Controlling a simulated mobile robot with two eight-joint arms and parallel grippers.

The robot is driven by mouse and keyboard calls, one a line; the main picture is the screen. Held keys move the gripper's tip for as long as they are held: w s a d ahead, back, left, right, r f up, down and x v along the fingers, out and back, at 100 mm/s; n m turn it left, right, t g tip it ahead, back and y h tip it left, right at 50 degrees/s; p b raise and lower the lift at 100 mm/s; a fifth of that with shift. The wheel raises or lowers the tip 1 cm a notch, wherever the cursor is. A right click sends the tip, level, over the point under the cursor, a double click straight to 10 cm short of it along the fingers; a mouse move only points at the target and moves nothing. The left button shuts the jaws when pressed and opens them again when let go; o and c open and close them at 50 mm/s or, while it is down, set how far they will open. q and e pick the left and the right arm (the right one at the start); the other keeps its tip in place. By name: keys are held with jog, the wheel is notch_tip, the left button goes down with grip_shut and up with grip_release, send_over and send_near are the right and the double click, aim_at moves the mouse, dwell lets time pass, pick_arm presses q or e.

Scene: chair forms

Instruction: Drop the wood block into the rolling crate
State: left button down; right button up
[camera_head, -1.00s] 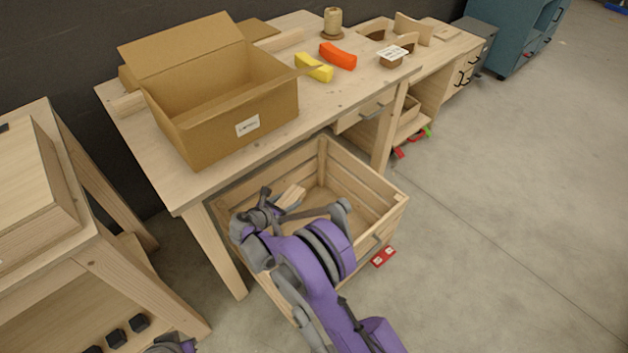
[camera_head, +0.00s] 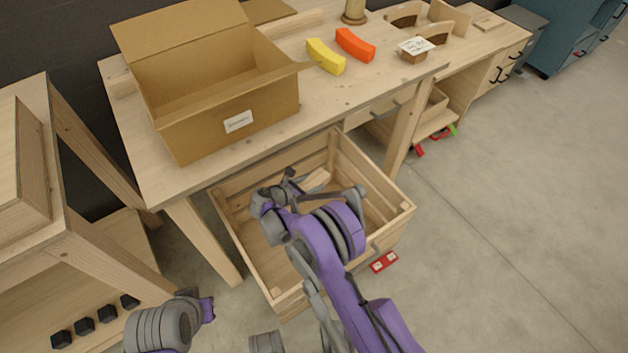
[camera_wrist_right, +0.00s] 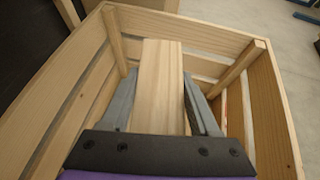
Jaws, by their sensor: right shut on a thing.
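The wood block (camera_head: 316,180) is a pale, straight-sided piece of timber. My right gripper (camera_head: 302,184) is shut on it and holds it over the open top of the rolling crate (camera_head: 397,229). In the right wrist view the block (camera_wrist_right: 160,80) lies between the two grey fingers of the gripper (camera_wrist_right: 161,95), with the slatted crate walls (camera_wrist_right: 264,105) around it. How far the block is above the crate floor is hard to tell. Part of the crate is hidden behind my right arm. My left arm shows at the lower left, but its gripper does not.
The workbench (camera_head: 165,190) stands just behind the crate, with an open cardboard box (camera_head: 205,135), a yellow block (camera_head: 326,57) and an orange block (camera_head: 355,44) on top. A red item (camera_head: 384,262) is by the crate's right side. The floor to the right is clear.

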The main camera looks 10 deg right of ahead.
notch_tip(320, 180, down, 5)
jog(key=shift+f+b, duration=0.1)
jog(key=shift+b, duration=0.8)
jog(key=o, duration=1.5)
jog(key=p+v, duration=0.1)
jog(key=v, duration=0.9)
jog(key=shift+s+a, duration=0.2)
jog(key=shift+a, duration=0.05)
